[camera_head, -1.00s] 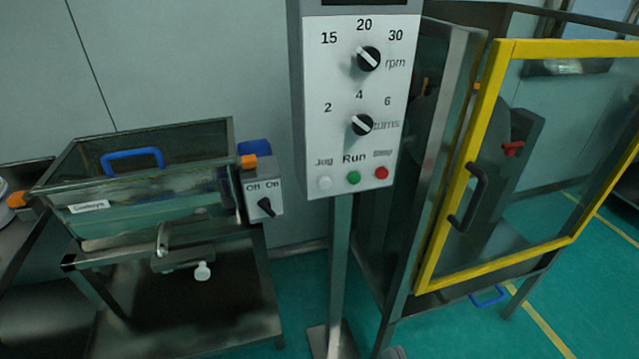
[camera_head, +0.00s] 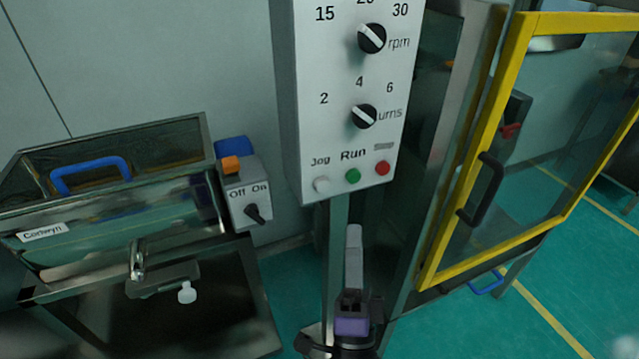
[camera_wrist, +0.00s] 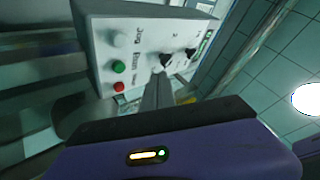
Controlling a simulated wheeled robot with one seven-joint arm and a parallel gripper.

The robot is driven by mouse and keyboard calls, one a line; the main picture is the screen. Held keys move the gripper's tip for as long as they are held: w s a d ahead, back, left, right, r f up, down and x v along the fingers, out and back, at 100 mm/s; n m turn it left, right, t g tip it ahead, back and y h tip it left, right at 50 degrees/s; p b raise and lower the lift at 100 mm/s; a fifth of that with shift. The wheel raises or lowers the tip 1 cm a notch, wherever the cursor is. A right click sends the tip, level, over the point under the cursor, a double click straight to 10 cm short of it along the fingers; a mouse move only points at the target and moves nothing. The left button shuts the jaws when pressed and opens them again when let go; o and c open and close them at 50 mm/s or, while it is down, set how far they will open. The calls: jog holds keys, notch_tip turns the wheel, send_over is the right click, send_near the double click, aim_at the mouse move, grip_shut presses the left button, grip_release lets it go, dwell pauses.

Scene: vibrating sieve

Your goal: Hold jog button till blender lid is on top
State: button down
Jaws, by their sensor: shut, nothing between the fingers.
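The white jog button (camera_head: 322,184) is at the lower left of the control panel (camera_head: 309,110), left of the green Run button (camera_head: 352,176) and a red button (camera_head: 382,168). It also shows in the wrist view (camera_wrist: 119,66). My gripper (camera_head: 353,232) is shut and empty, pointing up below the panel in the head view, apart from the jog button as far as I can tell. In the wrist view its fingers (camera_wrist: 158,85) reach toward the panel. A yellow-framed guard door (camera_head: 480,150) stands at the right. The blender lid cannot be made out.
A sieve machine (camera_head: 110,205) with a blue handle (camera_head: 90,174) and an Off/On switch box (camera_head: 245,203) stands at the left. The panel's post (camera_head: 335,250) stands behind my gripper.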

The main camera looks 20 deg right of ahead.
aim_at(322, 185)
jog(key=shift+w, duration=0.15)
jog(key=w+b, duration=0.2)
jog(key=w, duration=0.6)
jog(key=shift+w, duration=0.3)
jog(key=shift+w, duration=0.1)
dwell(2.0)
jog(key=shift+w, duration=0.3)
